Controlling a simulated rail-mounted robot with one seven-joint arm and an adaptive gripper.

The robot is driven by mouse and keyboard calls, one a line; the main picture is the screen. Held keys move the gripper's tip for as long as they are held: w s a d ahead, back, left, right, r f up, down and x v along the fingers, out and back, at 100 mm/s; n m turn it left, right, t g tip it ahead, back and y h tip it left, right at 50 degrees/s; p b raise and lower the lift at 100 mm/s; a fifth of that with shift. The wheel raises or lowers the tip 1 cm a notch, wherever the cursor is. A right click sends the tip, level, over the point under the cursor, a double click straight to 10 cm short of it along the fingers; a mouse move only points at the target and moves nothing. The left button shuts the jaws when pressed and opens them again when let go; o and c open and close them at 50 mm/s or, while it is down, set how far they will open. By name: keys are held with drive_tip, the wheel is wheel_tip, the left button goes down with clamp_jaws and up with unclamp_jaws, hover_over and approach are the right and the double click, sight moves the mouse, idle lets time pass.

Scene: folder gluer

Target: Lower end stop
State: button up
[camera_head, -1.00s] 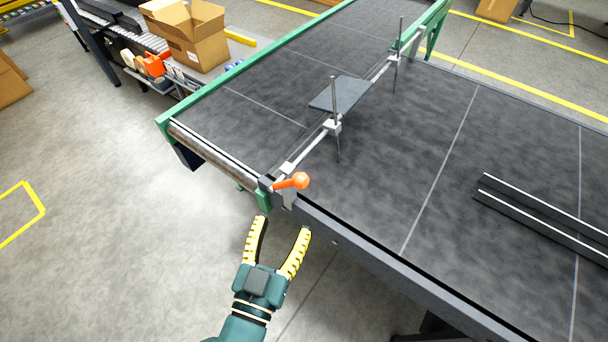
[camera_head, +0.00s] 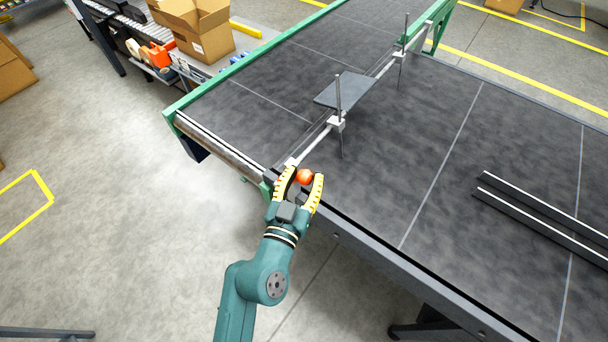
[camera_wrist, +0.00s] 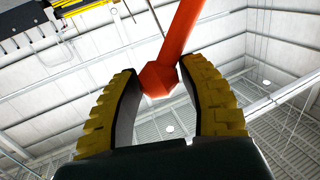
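The end stop is a grey plate (camera_head: 345,91) on a silver cross bar (camera_head: 314,143) with upright rods, above the dark belt. An orange knob (camera_head: 304,177) sits at the bar's near end, at the belt's edge. My gripper (camera_head: 305,178) is at this knob, with its yellow fingers on either side of it. In the wrist view an orange lever (camera_wrist: 178,45) with a faceted end lies between the open fingers (camera_wrist: 163,85). I cannot tell whether either finger touches it.
The dark belt table (camera_head: 420,180) has a green frame at its far side. Two dark rails with white edges (camera_head: 540,215) lie at the right. Cardboard boxes (camera_head: 195,30) stand at the upper left.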

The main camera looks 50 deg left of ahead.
clamp_jaws()
drive_tip(key=shift+r, duration=0.1)
